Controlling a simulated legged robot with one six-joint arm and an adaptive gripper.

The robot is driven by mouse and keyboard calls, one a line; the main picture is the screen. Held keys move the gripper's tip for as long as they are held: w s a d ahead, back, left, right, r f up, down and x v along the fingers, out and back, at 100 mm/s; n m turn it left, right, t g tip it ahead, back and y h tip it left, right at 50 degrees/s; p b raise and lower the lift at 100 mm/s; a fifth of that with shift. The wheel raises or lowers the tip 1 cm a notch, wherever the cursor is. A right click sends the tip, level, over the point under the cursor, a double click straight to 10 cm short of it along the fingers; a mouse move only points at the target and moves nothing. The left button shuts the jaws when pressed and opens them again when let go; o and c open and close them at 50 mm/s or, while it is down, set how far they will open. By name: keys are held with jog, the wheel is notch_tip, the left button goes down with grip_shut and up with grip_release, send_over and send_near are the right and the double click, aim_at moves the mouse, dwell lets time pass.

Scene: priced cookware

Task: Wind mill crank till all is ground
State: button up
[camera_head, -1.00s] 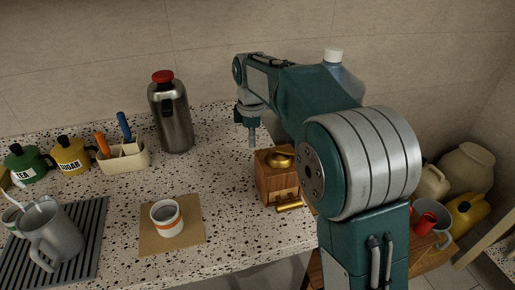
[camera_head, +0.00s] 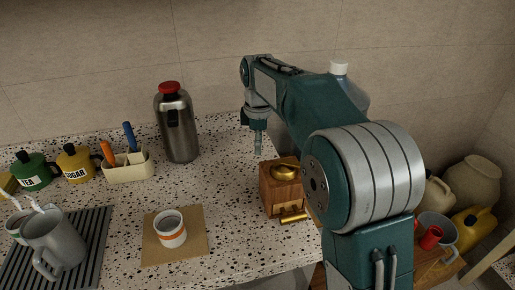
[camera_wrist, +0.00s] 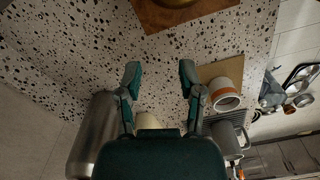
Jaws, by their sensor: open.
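The mill (camera_head: 282,190) is a brown wooden box with a brass dome on top and a brass piece low on its front. It stands on the speckled counter, partly covered by my arm at its right. Its crank cannot be made out. In the wrist view the mill's wooden edge (camera_wrist: 160,18) shows at the top, cut off by the frame. My gripper (camera_wrist: 159,78) is open and empty, its two fingers apart over bare counter. In the head view my gripper (camera_head: 258,148) points down above the counter, behind and left of the mill, apart from it.
A steel flask (camera_head: 180,130) with a red lid stands left of my gripper. A white cup with an orange band (camera_head: 170,238) sits on a brown mat (camera_head: 193,248). A grey pitcher (camera_head: 60,245) is at left. Counter between cup and mill is clear.

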notch_tip(320, 180, up, 5)
dwell(0.5)
notch_tip(320, 180, up, 11)
jog(key=shift+s+d+r+m+t, duration=0.7)
jog(key=shift+s+d+r+m, duration=0.4)
jog(key=shift+s+d+m, duration=1.5)
jog(key=s+d+f+m+t, duration=0.2)
jog(key=s+f+m, duration=0.3)
jog(key=s+f, duration=0.4)
jog(key=s+d+f+m+t, duration=0.2)
jog(key=s+d+f+m, duration=0.2)
jog(key=s+f, duration=0.5)
jog(key=s+m, duration=0.2)
jog(key=s, duration=0.5)
jog(key=shift+d+m, duration=0.15)
jog(key=shift+m, duration=0.15)
